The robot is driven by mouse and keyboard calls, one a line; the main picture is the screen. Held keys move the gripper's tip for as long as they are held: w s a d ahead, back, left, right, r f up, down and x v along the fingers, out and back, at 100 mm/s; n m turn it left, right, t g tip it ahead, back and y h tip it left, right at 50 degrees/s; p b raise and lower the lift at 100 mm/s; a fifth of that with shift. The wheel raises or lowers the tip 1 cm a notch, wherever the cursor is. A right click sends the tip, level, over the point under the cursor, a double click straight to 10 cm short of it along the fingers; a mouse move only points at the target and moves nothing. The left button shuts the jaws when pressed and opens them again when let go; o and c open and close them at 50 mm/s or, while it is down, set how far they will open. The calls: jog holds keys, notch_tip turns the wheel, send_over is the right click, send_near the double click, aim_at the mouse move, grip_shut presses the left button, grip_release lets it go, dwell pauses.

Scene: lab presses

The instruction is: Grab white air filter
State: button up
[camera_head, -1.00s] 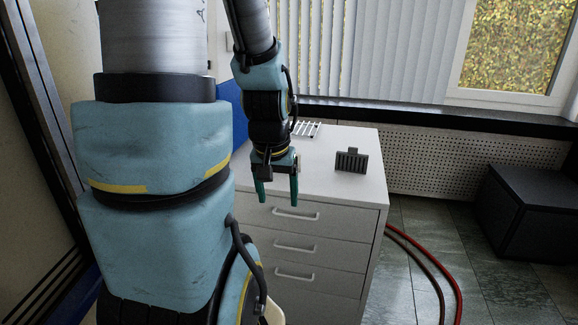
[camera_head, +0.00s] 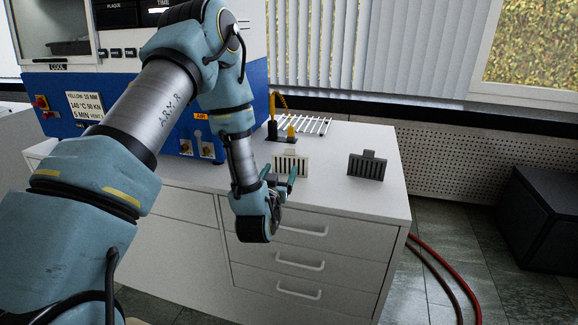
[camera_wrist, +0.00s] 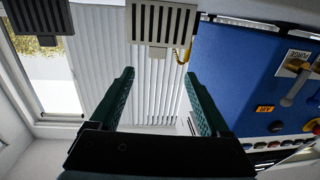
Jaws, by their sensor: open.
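The white air filter (camera_head: 290,163) stands upright on the white cabinet top, near its front edge, in the head view. It is a pale slotted block with a small tab on top. In the wrist view the white air filter (camera_wrist: 162,24) shows at the top centre, upside down, beyond my fingertips. My gripper (camera_head: 279,174) is open, in front of the filter in the head view. In the wrist view my gripper (camera_wrist: 159,75) shows two green fingers spread apart with nothing between them. The fingers partly overlap the filter's lower edge in the head view.
A dark grey filter (camera_head: 367,165) stands to the right on the cabinet top (camera_head: 335,200). A white rack (camera_head: 305,125) and a black-and-yellow tool (camera_head: 290,133) are behind. A blue press (camera_head: 65,95) stands at the left. A red hose (camera_head: 440,260) lies on the floor.

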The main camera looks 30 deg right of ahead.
aim_at(290, 151)
jog(key=p+x, duration=0.1)
jog(key=x, duration=0.4)
jog(key=shift+d+r, duration=0.15)
jog(key=shift+d, duration=0.05)
jog(key=p+x, duration=0.2)
jog(key=x, duration=0.2)
jog(key=shift+s+r+p, duration=0.1)
jog(key=shift+r+p, duration=0.1)
jog(key=shift+p, duration=0.2)
jog(key=shift+w+d+f, duration=0.15)
jog(key=shift+w+d, duration=0.3)
jog(key=shift+w, duration=0.05)
jog(key=shift+c, duration=0.2)
grip_shut()
